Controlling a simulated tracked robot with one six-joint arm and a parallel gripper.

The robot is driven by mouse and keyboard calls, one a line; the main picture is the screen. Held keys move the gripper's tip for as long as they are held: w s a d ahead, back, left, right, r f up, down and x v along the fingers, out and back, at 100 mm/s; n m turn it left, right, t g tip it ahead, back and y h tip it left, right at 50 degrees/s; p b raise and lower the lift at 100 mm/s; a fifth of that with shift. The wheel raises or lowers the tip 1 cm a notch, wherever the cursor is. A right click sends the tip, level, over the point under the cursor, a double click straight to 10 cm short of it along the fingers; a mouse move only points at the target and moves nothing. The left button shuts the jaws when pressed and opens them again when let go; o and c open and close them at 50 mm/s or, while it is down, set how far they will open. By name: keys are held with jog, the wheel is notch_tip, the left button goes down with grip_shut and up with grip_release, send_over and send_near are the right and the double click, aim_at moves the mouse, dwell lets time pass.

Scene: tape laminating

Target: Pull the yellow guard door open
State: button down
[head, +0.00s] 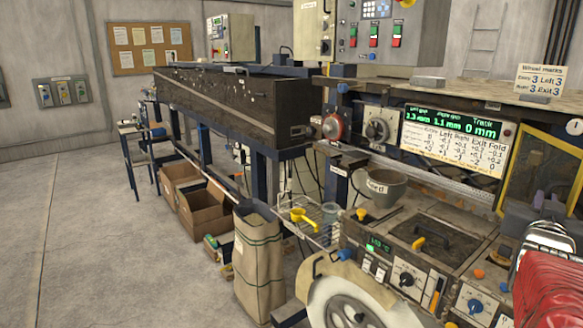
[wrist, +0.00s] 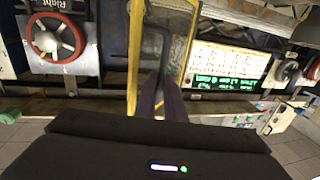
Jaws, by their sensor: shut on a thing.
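The yellow guard door (head: 543,160) is at the right edge of the head view, a yellow frame around a see-through panel. In the wrist view its yellow frame (wrist: 134,62) stands upright in the middle, with a dark handle (wrist: 152,45) beside it. My gripper (head: 540,203) is in front of the door's lower part. In the wrist view the gripper's dark fingers (wrist: 162,92) are closed together at the handle. The exact contact is partly hidden by the fingers.
A green-lit display panel (head: 455,130) is left of the door. A grey cup (head: 382,188) and a control deck with knobs (head: 405,280) stand below it. A red handwheel (wrist: 55,38) is at left in the wrist view. Open floor (head: 90,220) lies at far left.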

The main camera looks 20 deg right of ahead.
jog(key=shift+w, duration=0.1)
dwell(0.4)
jog(key=c, duration=2.1)
grip_release()
jog(key=shift+a, duration=0.1)
